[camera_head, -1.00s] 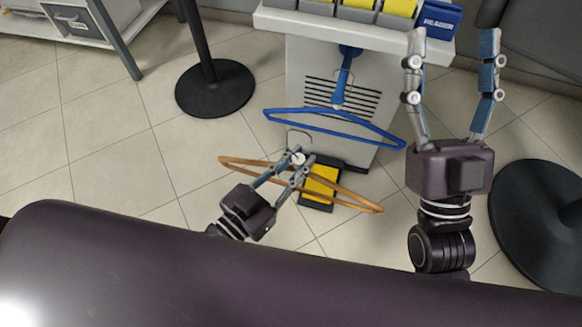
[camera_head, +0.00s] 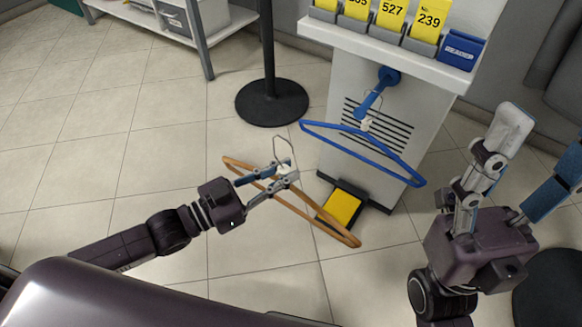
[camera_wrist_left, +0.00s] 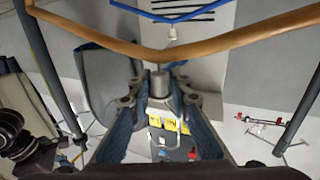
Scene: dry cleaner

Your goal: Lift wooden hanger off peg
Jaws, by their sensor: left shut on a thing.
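The wooden hanger (camera_head: 318,222) is held in the air by my left gripper (camera_head: 287,174), which is shut on it near its neck. Its wire hook rises above the fingers and is clear of the blue peg (camera_head: 376,92). In the left wrist view the wooden hanger (camera_wrist_left: 110,41) crosses the top, in front of the fingertips (camera_wrist_left: 160,82). A blue hanger (camera_head: 363,143) hangs at the peg on the white stand, right of the wooden one. My right gripper (camera_head: 520,165) is open and empty at the right.
The white stand (camera_head: 420,120) carries yellow number cards (camera_head: 391,14) and a blue READER box (camera_head: 462,50). A yellow and black pedal (camera_head: 341,208) sits at its foot. A black post base (camera_head: 272,102) stands behind. Tiled floor at left is clear.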

